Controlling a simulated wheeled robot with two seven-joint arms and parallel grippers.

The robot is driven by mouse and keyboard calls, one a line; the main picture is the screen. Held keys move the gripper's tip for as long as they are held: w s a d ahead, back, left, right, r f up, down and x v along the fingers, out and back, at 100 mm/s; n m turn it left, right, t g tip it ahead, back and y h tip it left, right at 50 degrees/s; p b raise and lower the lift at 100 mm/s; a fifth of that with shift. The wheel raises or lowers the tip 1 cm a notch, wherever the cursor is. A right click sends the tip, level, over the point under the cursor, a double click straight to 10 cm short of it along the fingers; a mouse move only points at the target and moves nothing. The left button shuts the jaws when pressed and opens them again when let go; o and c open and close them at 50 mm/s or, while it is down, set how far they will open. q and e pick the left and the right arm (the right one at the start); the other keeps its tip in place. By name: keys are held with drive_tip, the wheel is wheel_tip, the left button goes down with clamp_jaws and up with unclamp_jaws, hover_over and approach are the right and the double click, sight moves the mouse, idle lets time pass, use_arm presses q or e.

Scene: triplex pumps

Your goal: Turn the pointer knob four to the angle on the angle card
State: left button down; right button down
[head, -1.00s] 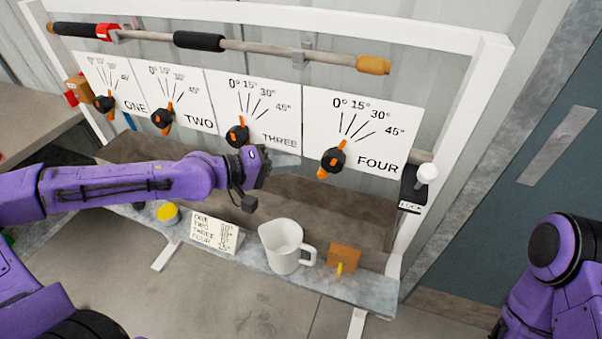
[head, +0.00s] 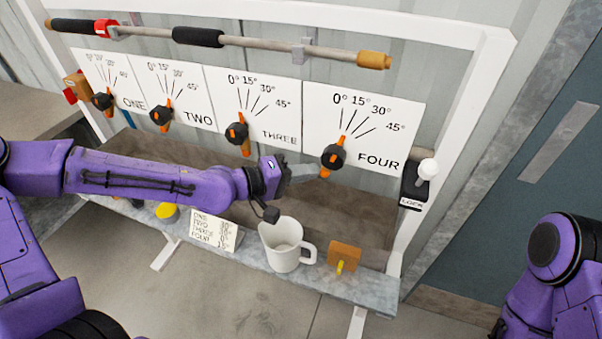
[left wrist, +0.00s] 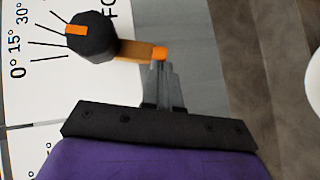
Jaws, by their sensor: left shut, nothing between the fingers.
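Pointer knob four (head: 333,157) is black with an orange pointer, on the white FOUR dial panel (head: 390,111) at the right of the row. Its pointer leans up and slightly right toward the scale; its exact angle is hard to tell. The knob also shows in the left wrist view (left wrist: 92,40), with its orange tail end (left wrist: 159,53) at the fingertips. My left gripper (head: 316,172) is shut and empty, its tips at the knob's lower end; contact is unclear. The angle card (head: 214,232) stands on the shelf, its FOUR figure too small to read surely.
Knobs one (head: 102,101), two (head: 160,115) and three (head: 236,133) are to the left. Below stand a white mug (head: 283,250) and an orange-brown block (head: 345,256). A white-knobbed LOCK lever (head: 427,170) is right of the panel. A padded bar (head: 250,46) runs above.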

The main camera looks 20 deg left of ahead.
drive_tip(key=shift+f, duration=0.35)
